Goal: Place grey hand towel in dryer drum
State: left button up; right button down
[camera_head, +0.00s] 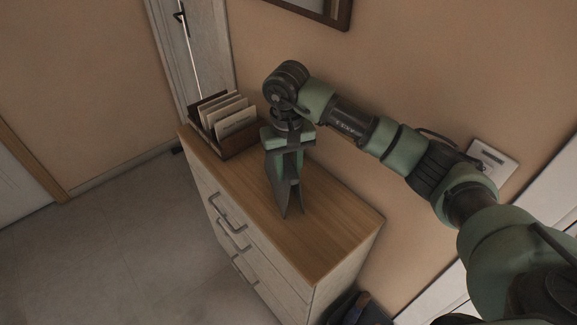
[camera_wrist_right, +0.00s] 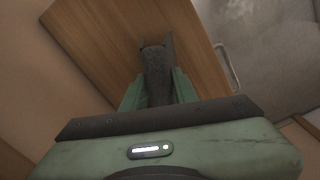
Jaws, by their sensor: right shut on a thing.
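My right gripper (camera_head: 288,172) is over the wooden top of a chest of drawers, pointing down. It is shut on a dark grey cloth, which looks like the grey hand towel (camera_head: 279,186). The towel hangs in a narrow strip below the jaws, its lower end close above or at the wooden top; I cannot tell whether it touches. In the right wrist view the towel (camera_wrist_right: 156,72) shows between the green fingers. No dryer drum is in view. My left gripper is not in view.
The chest of drawers (camera_head: 330,237) stands against the tan wall. A dark wooden letter holder (camera_head: 232,140) with several envelopes is at its far end. A picture frame (camera_head: 325,10) hangs above. Dark items (camera_head: 360,308) lie at the chest's near end. The floor at left is clear.

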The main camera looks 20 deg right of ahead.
jog(key=shift+f, duration=0.45)
jog(key=shift+f, duration=0.1)
jog(key=c, duration=1.1)
grip_release()
